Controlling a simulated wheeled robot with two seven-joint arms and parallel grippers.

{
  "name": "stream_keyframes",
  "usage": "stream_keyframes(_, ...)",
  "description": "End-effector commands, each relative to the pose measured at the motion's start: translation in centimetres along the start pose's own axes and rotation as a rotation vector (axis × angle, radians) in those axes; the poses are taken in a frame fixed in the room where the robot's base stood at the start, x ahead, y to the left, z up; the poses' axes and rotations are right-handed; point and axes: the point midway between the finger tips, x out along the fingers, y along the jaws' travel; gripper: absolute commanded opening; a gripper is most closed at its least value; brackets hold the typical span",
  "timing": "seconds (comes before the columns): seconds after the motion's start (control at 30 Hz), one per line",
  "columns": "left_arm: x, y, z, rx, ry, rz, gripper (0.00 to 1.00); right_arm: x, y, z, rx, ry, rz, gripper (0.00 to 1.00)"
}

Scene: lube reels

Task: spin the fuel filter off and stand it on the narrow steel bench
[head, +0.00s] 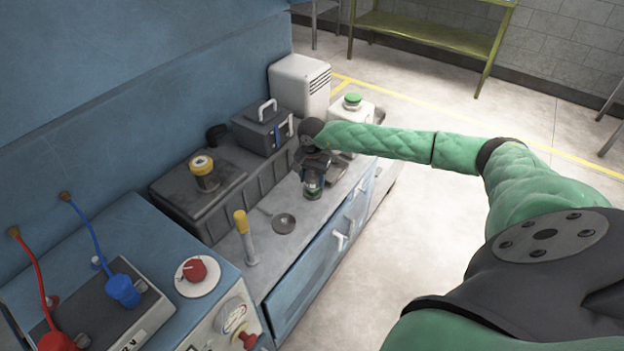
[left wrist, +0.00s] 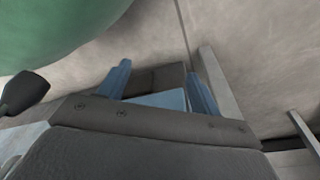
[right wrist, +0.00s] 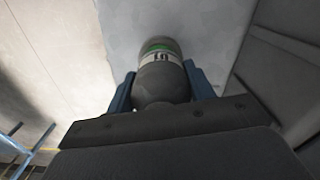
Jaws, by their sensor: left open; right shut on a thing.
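My right gripper (head: 313,172) is shut on a dark filter canister with a green and white band (head: 313,187). The canister (right wrist: 162,72) shows between the two blue fingers in the right wrist view. It is held over the grey steel top (head: 262,259); I cannot tell whether it touches it. I cannot tell if this top is the named narrow bench. A yellow-banded canister (head: 204,172) stands upright on a black block (head: 190,203). My left gripper (left wrist: 160,85) is open and empty in the left wrist view, and is out of the head view.
A round steel dish (head: 284,223) and a yellow-handled tool (head: 243,238) are on the grey top. A dark case (head: 262,131), a white box (head: 300,84) and a green-capped container (head: 352,112) stand behind. A blue machine (head: 190,300) is front left. The floor at right is open.

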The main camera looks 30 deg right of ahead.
Motion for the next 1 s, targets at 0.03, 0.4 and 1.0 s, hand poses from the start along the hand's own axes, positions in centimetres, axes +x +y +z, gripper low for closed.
stream_keyframes(0.03,0.0,0.0,0.0,0.0,0.0,0.0,0.64,-0.1,0.0,0.0,0.0,0.0,0.0,0.25)
stream_keyframes(0.4,-0.6,0.0,-0.1,0.0,0.0,0.0,0.64,-2.7,0.0,0.0,0.0,0.001,-0.001,0.25)
stream_keyframes(1.0,-1.0,0.0,-0.2,0.0,0.0,0.0,0.64,-5.0,0.0,0.0,0.0,0.0,0.0,0.25)
